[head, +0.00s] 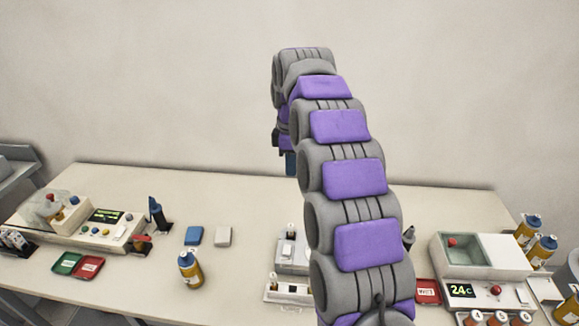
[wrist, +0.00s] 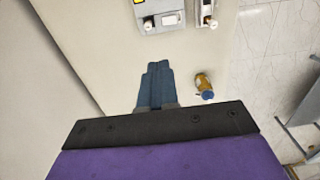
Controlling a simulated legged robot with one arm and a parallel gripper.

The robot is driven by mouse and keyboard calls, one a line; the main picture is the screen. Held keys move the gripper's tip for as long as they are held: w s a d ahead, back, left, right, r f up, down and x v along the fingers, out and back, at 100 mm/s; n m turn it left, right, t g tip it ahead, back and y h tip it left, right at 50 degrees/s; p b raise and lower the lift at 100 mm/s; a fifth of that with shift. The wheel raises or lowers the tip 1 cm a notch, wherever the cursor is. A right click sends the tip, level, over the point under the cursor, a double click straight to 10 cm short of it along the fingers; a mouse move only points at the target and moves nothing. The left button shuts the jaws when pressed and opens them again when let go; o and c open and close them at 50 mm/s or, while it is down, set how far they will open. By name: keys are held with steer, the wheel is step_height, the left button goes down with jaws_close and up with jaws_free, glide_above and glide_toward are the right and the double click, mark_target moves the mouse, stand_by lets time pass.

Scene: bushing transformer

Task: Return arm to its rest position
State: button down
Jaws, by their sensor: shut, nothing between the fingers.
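My arm, grey with purple pads, rises from the bottom of the head view and reaches forward over the table (head: 240,190). My gripper (head: 291,163) hangs at the arm's far end, partly hidden behind the arm. In the wrist view its blue fingers (wrist: 156,75) lie together, shut and empty, above the bare table top. An orange bottle with a blue cap (wrist: 204,86) stands to the right of the fingers there, apart from them.
A machine with a green display (head: 100,218) stands at the left, near green and red trays (head: 78,265). A machine reading 24C (head: 480,268) and several bottles (head: 540,245) are at the right. The arm hides part of the middle. The table's back strip is clear.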

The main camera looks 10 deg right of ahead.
steer(key=s+m+b, duration=0.1)
steer(key=s+m, duration=0.6)
steer(key=s, duration=1.5)
steer(key=s+f+m, duration=0.3)
steer(key=s+f, duration=0.1)
steer(key=s, duration=0.7)
steer(key=s+a+f+m+g, duration=0.1)
steer(key=s+f+m, duration=0.3)
steer(key=s, duration=0.7)
steer(key=shift+s+a+f+g+b, duration=0.15)
steer(key=shift+f+g+b, duration=0.2)
steer(key=shift+f, duration=0.45)
steer(key=shift+d, duration=0.35)
steer(key=shift+a, duration=0.2)
